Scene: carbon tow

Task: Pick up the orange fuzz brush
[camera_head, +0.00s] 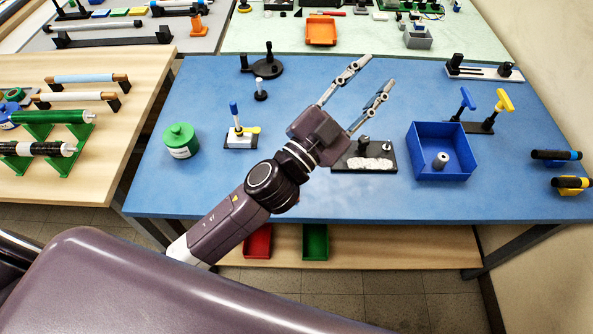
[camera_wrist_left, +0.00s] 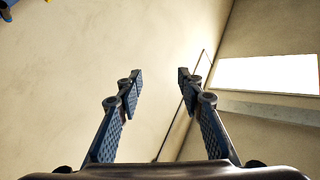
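A yellow-orange handled tool (camera_head: 503,101) stands upright beside a blue-handled one (camera_head: 467,97) on a dark stand (camera_head: 472,127), at the right of the blue table. I cannot tell whether it is the orange fuzz brush; no bristles show. My left gripper (camera_head: 371,76) is over the middle of the table, left of that stand and apart from it. Its fingers are spread, with nothing between them. In the left wrist view the open fingers (camera_wrist_left: 160,74) face only wall and a bright window. My right gripper is not in view.
On the blue table (camera_head: 330,205), a blue bin (camera_head: 440,173) holds a grey cylinder. A black plate (camera_head: 345,164) with white material lies below my gripper in the picture. A green container (camera_head: 180,141) is at left. Yellow-and-black (camera_head: 572,183) and blue-and-black (camera_head: 556,155) tools lie near the right edge.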

